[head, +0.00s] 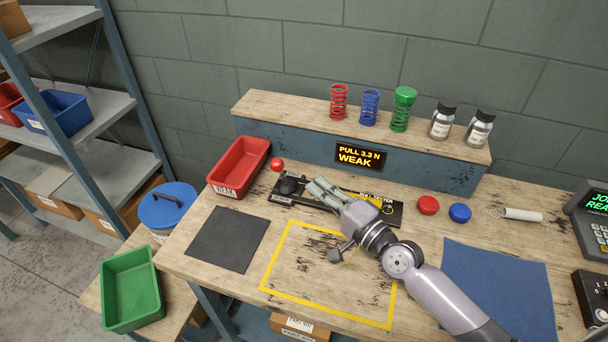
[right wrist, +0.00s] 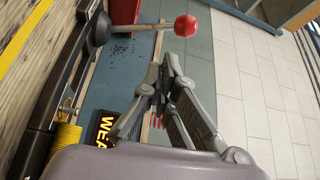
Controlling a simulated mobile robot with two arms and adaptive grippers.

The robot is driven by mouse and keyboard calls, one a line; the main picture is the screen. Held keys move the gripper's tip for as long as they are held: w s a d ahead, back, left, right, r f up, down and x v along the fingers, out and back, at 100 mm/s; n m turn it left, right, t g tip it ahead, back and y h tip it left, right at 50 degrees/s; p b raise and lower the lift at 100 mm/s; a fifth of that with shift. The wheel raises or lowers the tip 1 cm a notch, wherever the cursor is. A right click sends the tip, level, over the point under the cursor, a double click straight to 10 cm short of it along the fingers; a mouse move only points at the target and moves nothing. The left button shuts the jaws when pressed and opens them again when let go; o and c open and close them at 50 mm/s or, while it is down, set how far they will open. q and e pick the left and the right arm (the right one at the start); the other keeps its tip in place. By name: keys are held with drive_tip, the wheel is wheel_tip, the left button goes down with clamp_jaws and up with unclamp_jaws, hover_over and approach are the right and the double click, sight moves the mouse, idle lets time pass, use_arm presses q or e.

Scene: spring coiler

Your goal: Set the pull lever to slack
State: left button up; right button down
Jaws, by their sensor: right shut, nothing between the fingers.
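The pull lever has a red ball knob (head: 278,164) on a short rod. It rises from a black boot (head: 289,185) at the left end of the black pull tester (head: 393,212). In the right wrist view the knob (right wrist: 186,26) and its rod stand just beyond my fingertips. My right gripper (head: 312,187) is shut and empty, just right of the lever, over the tester. In the wrist view its fingers (right wrist: 166,66) show a gap to the knob. The arm hides part of the tester. A display (head: 359,157) reads "PULL 3.3 N WEAK".
A red bin (head: 240,167) stands close left of the lever. The shelf (head: 285,109) behind carries red, blue and green springs and two jars. Red (head: 428,205) and blue (head: 460,213) caps lie right of the tester. The black mat (head: 228,239) is bare.

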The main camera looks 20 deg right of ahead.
drive_tip(key=shift+v, duration=1.7)
